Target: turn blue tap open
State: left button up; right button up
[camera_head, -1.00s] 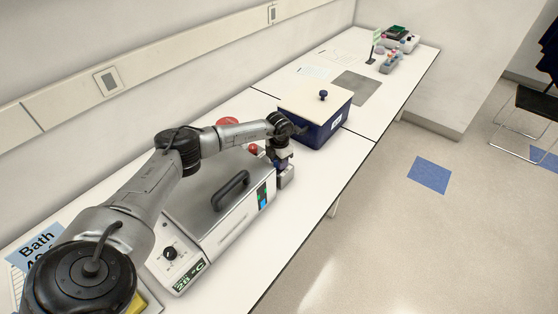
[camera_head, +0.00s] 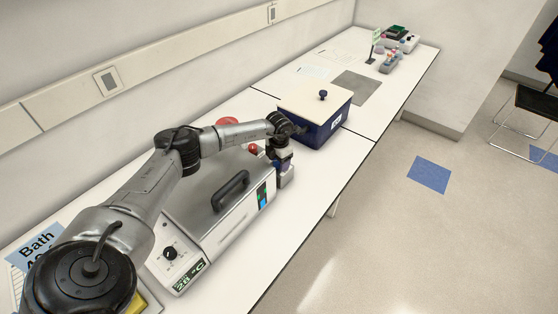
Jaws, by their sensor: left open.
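The water bath (camera_head: 240,215) is a steel box with a sloped lid, a black handle (camera_head: 231,190) and a front display reading about 28 °C. A red tap knob (camera_head: 253,149) shows at its far end, left of my wrist. My left gripper (camera_head: 286,178) points down at the bath's far right corner and is open. A small bluish patch (camera_head: 284,164) shows at the gripper; it may be the blue tap, mostly hidden by the fingers. I cannot tell whether the fingers touch it. My right gripper is out of view.
A dark blue box with a white lid (camera_head: 315,100) stands just beyond my left gripper. A red round thing (camera_head: 227,122) lies behind my forearm. A grey mat (camera_head: 357,87) and small lab items (camera_head: 390,62) lie farther along the bench.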

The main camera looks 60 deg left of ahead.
pick_arm(q)
notch_tip(320, 180, up, 14)
jog(key=p, duration=0.2)
dwell(0.4)
dwell(0.5)
